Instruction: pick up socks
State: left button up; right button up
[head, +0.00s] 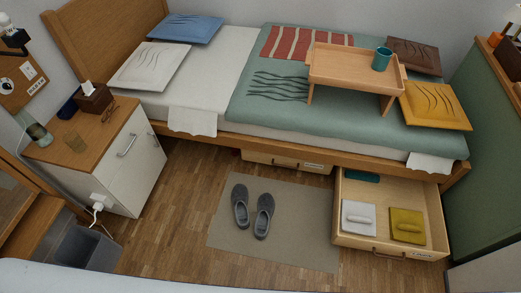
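No item in view is plainly a pair of socks. An open wooden drawer (433,248) sticks out from under the bed at the lower right. In it lie a flat white folded cloth item (359,228) with a rolled white piece (358,217) on top, and a flat mustard item (407,238) with a rolled mustard piece (407,226) on top. These rolls may be socks, but I cannot tell. A dark green item (361,177) lies at the drawer's back, partly hidden by the bed edge. Neither of my grippers is in view.
Grey slippers (240,207) sit on a beige rug (290,239) left of the drawer. The bed (215,75) carries a wooden tray table (345,66) with a teal mug (382,59). A nightstand (130,165) stands left, a grey bin (85,250) before it. A green panel (470,165) borders the right.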

aim_at(236, 152)
jog(key=i+j+z, duration=0.1)
jog(key=j+z, duration=0.4)
jog(key=z, duration=0.25)
jog(key=j+z, duration=0.35)
jog(key=i+l, duration=0.05)
